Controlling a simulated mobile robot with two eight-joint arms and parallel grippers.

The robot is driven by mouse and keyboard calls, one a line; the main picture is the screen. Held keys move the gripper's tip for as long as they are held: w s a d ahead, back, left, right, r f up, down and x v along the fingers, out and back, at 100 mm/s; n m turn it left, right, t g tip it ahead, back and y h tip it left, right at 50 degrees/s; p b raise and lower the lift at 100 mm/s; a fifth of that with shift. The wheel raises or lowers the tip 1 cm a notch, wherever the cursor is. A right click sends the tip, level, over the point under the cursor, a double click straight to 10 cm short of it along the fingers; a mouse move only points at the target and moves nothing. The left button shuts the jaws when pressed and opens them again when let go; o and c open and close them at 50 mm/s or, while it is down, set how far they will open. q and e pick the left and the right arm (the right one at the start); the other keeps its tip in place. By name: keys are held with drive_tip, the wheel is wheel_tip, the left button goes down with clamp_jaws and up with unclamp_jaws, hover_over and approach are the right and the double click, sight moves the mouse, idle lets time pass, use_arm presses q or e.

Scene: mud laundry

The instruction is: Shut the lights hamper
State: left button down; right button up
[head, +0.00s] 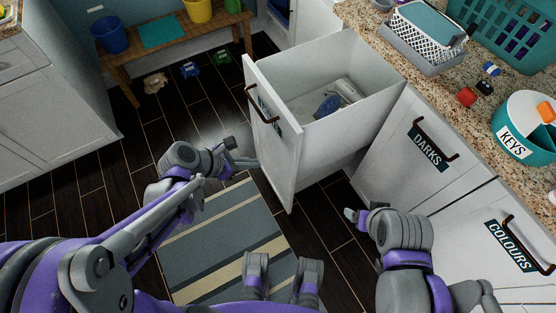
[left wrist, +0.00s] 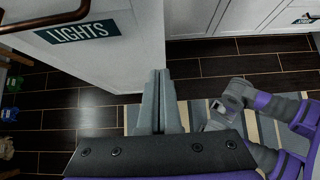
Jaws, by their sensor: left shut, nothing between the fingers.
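The lights hamper (head: 270,165) is a tall white pull-out bin, pulled well out from under the counter. A dark handle with a copper-coloured bar (head: 262,103) and a label are on its front panel. The "LIGHTS" label (left wrist: 78,32) reads clearly in the left wrist view. Inside the hamper lie a blue item and pale items. My left gripper (head: 246,154) is shut and empty, just in front of the hamper's front panel and below the handle. It also shows in the left wrist view (left wrist: 158,80). My right gripper (head: 354,215) is low, right of the hamper; its jaws are unclear.
The darks hamper (head: 393,160) and colours hamper (head: 490,250) are shut. A granite counter (head: 445,75) above holds baskets and a keys bowl (head: 525,125). A striped rug (head: 215,245) lies on the dark floor. A wooden bench (head: 170,50) stands at the back left.

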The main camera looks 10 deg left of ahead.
sight(292, 158)
use_arm(q)
drive_tip(key=x, duration=0.4)
drive_tip(key=d+r+b+x, duration=0.1)
drive_tip(key=x, duration=0.3)
drive_tip(key=w+b+x, duration=0.1)
drive_tip(key=x, duration=0.3)
drive_tip(key=shift+w+d+r, duration=0.1)
drive_tip(key=shift+d+r, duration=0.1)
drive_tip(key=shift+r, duration=0.15)
drive_tip(key=shift+w+d, duration=0.15)
drive_tip(key=shift+d, duration=0.1)
use_arm(e)
wheel_tip(292, 158, down, 2)
drive_tip(key=shift+f, duration=0.1)
use_arm(q)
drive_tip(key=shift+d, duration=0.1)
